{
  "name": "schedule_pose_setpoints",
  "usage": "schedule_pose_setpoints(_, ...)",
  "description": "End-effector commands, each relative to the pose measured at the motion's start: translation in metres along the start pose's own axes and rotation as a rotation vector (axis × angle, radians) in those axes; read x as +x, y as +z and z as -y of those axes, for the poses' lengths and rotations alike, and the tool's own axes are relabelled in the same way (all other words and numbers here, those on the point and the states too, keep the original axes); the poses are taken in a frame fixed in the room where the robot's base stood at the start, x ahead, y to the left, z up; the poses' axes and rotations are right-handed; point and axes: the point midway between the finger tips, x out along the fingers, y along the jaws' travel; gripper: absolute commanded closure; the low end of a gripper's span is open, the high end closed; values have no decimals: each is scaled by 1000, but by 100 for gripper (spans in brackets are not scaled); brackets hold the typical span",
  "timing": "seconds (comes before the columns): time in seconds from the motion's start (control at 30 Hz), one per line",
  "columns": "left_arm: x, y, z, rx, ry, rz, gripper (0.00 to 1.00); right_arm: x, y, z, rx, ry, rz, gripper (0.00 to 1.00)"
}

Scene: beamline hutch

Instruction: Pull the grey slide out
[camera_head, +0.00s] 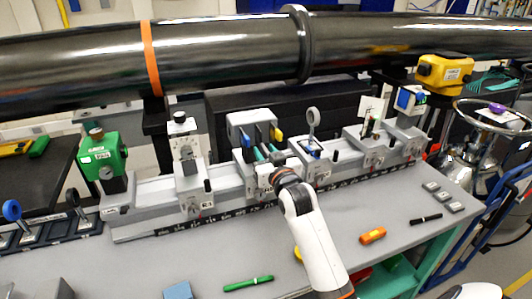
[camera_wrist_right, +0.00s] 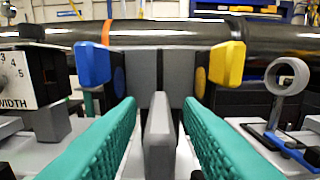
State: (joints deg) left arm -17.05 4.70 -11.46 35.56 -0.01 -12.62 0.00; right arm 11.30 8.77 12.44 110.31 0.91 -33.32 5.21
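The grey slide (camera_wrist_right: 160,138) stands upright, edge-on, between my right gripper's fingers in the right wrist view. My right gripper (camera_wrist_right: 158,106) is open, with a teal finger on each side of the slide and a visible gap to both. In the head view my right gripper (camera_head: 268,153) is at the front of the grey slide housing (camera_head: 240,120). The arm hides much of the slide there. A blue tab (camera_wrist_right: 92,65) and a yellow tab (camera_wrist_right: 227,63) flank the grey slide farther back. My left gripper is not in view.
Other units on the rail stand close by: a width-scale unit (camera_head: 186,165) to the left and a ring holder (camera_head: 313,125) to the right. A large black pipe (camera_head: 220,52) crosses behind. The bench front holds a green pen (camera_head: 248,283) and an orange tool (camera_head: 372,236).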

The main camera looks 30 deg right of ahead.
Motion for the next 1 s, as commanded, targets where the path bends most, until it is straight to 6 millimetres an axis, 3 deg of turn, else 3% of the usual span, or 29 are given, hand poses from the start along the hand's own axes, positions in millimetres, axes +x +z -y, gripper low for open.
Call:
schedule_pose_setpoints(0.33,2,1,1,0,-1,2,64,-9,-1,0,0,0,0,67)
schedule_pose_setpoints(0.8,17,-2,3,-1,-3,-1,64,-100,-2,0,1,0,-2,67)
schedule_pose_setpoints(1.0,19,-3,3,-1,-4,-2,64,-118,-1,0,0,0,0,67)
